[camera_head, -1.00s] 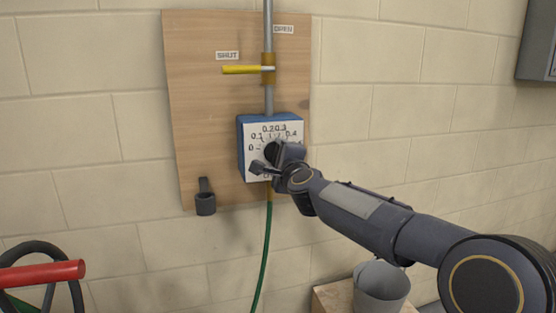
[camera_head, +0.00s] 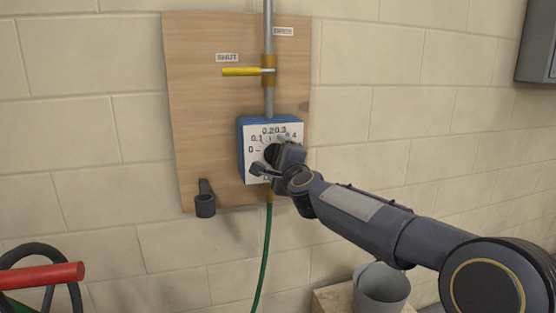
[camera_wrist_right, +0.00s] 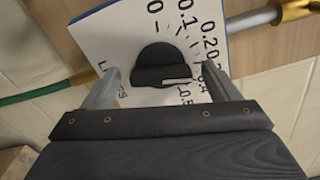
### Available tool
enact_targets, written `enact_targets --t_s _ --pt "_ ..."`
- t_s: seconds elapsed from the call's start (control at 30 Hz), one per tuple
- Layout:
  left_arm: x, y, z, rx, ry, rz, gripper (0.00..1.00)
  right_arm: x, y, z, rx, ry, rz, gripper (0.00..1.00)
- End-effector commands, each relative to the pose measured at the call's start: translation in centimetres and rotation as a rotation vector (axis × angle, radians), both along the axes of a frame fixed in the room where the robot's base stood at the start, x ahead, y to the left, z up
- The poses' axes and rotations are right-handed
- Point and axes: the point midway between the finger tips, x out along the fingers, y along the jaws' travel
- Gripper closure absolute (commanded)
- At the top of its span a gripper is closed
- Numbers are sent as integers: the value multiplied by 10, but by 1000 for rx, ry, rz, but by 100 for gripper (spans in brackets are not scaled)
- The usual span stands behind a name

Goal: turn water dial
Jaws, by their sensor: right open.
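The water dial's white face (camera_head: 256,135), on a blue box (camera_head: 241,150), is fixed to a wooden board; numbers from 0 to 0.4 show in the head view. Its black knob (camera_head: 271,152) is partly hidden by my right gripper (camera_head: 264,170). In the right wrist view the knob (camera_wrist_right: 160,66) has a raised bar with a pale mark on it. My right gripper (camera_wrist_right: 160,82) is open, its fingers on either side of the knob with visible gaps. I cannot tell how deep the fingertips reach. My left gripper is not in view.
Above the dial, a yellow lever (camera_head: 242,72) on the grey pipe (camera_head: 268,100) points to the SHUT label (camera_head: 227,58). A green hose (camera_head: 264,255) hangs below. A black holder (camera_head: 205,203) is on the board; a grey bucket (camera_head: 381,288) stands lower right.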

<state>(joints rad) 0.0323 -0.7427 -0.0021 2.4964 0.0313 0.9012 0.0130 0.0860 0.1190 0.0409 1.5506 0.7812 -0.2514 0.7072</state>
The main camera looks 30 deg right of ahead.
Motion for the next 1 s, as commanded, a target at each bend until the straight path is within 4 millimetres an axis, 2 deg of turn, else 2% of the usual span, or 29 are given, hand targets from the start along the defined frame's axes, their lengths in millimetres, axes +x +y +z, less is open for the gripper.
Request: enact_targets --t_s 0.17,0.4,0.5,1.0 --pt "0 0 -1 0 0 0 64 -21 5 1 -1 -2 0 18" --pt "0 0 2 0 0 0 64 -60 14 2 1 -2 -1 18" --pt "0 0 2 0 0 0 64 -70 17 1 1 -1 0 18" --pt "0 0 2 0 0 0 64 -75 18 0 0 0 0 18"
